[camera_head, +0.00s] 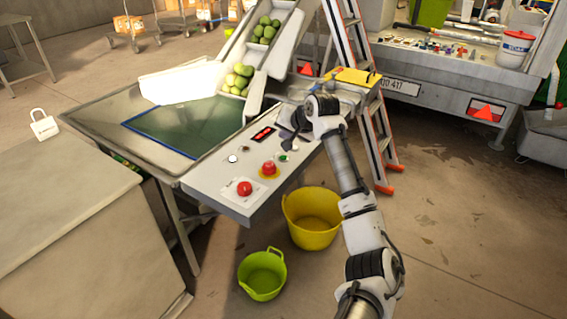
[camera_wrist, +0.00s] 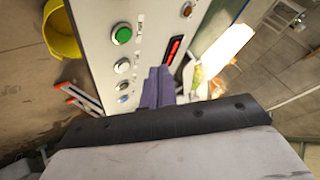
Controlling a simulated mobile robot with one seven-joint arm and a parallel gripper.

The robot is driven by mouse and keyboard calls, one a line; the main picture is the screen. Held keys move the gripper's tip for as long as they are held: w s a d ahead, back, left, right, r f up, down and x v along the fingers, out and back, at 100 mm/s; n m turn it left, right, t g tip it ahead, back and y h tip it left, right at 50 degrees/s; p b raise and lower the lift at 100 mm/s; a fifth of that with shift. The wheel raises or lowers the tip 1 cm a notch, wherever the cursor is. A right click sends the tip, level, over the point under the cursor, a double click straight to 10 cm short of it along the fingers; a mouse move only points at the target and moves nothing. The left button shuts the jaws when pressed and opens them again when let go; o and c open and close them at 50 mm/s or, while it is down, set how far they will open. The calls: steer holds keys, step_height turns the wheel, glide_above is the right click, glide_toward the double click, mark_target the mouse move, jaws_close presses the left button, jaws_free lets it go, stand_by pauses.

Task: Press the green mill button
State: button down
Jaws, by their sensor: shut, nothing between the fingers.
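The green button (camera_wrist: 122,35) is round, in a metal ring, on the pale control panel (camera_wrist: 96,20). In the head view the green button (camera_head: 283,157) is small, right of a red mushroom button on yellow. My gripper (camera_wrist: 157,78) is shut and empty. Its purple fingers point at the panel, below and right of the green button in the wrist view, between the white buttons and the red display. In the head view my gripper (camera_head: 288,143) is over the panel's right end, its tips partly hidden. The fingers are apart from the green button; I cannot tell their height.
Red mushroom buttons (camera_head: 244,188) and a red display (camera_head: 263,135) share the panel. A yellow tub (camera_head: 313,217) and a green tub (camera_head: 262,274) stand on the floor below. A ladder (camera_head: 366,90) stands behind my arm.

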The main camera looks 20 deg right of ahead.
mark_target(285, 159)
step_height(285, 159, down, 3)
steer(key=shift+f+b, duration=0.15)
steer(key=shift+b, duration=0.85)
steer(key=shift+f, duration=0.95)
steer(key=shift+f, duration=0.1)
steer(key=shift+f, duration=0.35)
steer(key=shift+f, duration=0.4)
stand_by(1.0)
steer(key=shift+p, duration=0.3)
steer(key=shift+r+p, duration=0.8)
